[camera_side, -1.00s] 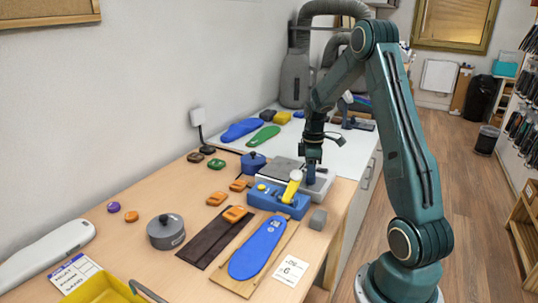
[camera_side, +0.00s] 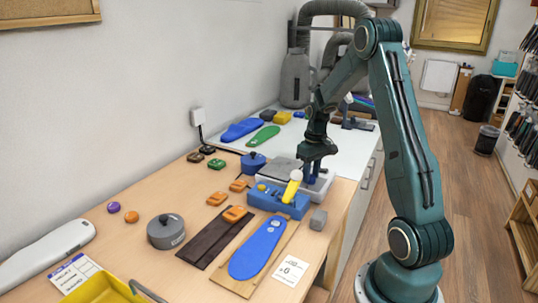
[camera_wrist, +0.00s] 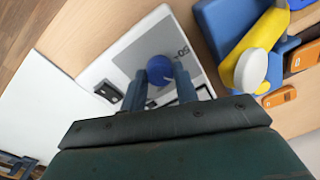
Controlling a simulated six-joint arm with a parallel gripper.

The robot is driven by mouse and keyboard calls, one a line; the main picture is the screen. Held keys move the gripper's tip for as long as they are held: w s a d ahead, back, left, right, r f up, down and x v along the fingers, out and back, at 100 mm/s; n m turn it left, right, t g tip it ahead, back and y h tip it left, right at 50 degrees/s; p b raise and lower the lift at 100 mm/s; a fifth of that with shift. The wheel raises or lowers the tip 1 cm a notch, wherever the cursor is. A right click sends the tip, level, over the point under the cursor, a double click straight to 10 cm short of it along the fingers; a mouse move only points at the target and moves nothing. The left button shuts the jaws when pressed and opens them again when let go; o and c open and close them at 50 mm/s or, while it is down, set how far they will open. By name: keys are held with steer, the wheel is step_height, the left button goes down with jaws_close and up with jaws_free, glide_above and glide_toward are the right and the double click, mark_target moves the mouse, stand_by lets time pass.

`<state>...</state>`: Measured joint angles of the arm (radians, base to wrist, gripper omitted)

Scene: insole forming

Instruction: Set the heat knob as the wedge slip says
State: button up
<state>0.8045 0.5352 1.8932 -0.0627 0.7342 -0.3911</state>
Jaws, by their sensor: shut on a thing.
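The heat knob (camera_wrist: 160,70) is a round blue knob in the wrist view, between the two fingers of my gripper (camera_wrist: 161,86). My gripper is shut on it. In the side view my gripper (camera_side: 312,172) reaches down to the light grey heater unit (camera_side: 325,187), and the knob is hidden there. A printed "50" shows beside the knob in the wrist view; most of the dial and any pointer are covered. The wedge slip (camera_side: 291,270) is a white card at the table's front right, with one large figure, perhaps 6 or 0, too small to be sure.
A blue device with a yellow lever (camera_side: 292,186) stands just in front of the heater. A blue insole (camera_side: 258,248) lies on a wooden board, next to a dark brown strip (camera_side: 212,239). Small orange blocks (camera_side: 235,214), a grey lidded pot (camera_side: 166,232) and a yellow tray (camera_side: 100,290) are farther left.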

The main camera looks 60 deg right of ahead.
mark_target(312, 175)
steer(key=shift+m, duration=0.5)
steer(key=o, duration=1)
steer(key=shift+r, duration=0.1)
steer(key=r, duration=1.3)
steer(key=shift+s+d+r, duration=0.2)
steer(key=shift+d+r, duration=0.1)
steer(key=shift+r, duration=0.05)
